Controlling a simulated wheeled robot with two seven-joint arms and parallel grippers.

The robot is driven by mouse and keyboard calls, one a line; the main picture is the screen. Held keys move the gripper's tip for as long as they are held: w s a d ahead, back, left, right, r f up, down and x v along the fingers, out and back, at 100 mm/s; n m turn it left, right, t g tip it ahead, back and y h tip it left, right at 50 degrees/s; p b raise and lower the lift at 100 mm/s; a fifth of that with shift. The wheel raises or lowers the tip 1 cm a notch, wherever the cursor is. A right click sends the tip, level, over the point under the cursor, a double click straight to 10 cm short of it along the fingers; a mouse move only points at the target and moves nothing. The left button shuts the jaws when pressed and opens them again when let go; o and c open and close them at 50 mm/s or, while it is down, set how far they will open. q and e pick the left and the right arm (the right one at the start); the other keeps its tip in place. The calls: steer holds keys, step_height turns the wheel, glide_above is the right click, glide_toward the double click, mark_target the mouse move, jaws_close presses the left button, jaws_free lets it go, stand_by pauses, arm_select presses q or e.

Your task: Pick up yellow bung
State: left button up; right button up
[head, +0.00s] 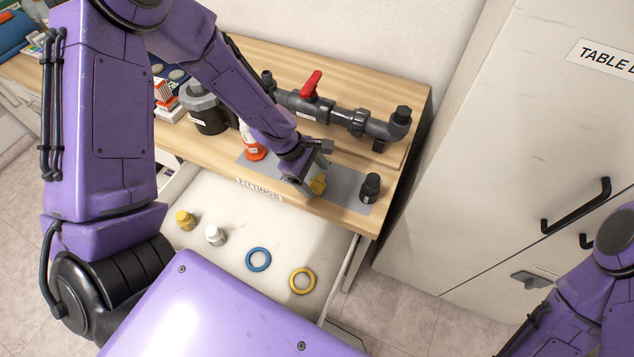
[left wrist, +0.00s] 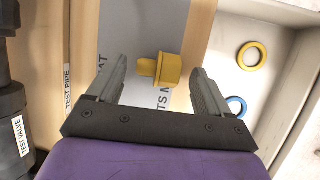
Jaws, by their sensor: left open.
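The yellow bung (head: 317,185) sits on the grey mat (head: 346,190) on the wooden counter. In the left wrist view the bung (left wrist: 170,70) has a wide round end and a narrower stub. My left gripper (head: 311,172) is open at the mat, just beside the bung in the head view. In the left wrist view its two fingers (left wrist: 160,66) stand on either side of the bung, with gaps visible. My right gripper is out of view; only part of the right arm shows at the lower right.
A grey pipe with a red-handled valve (head: 311,86) lies behind. The open drawer (head: 225,265) holds another yellow piece (head: 185,220), a white one, and blue and yellow rings.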

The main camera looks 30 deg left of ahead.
arm_select(q)
steer(key=shift+x, duration=1.05)
steer(key=shift+s+r, duration=0.15)
steer(key=c, duration=1)
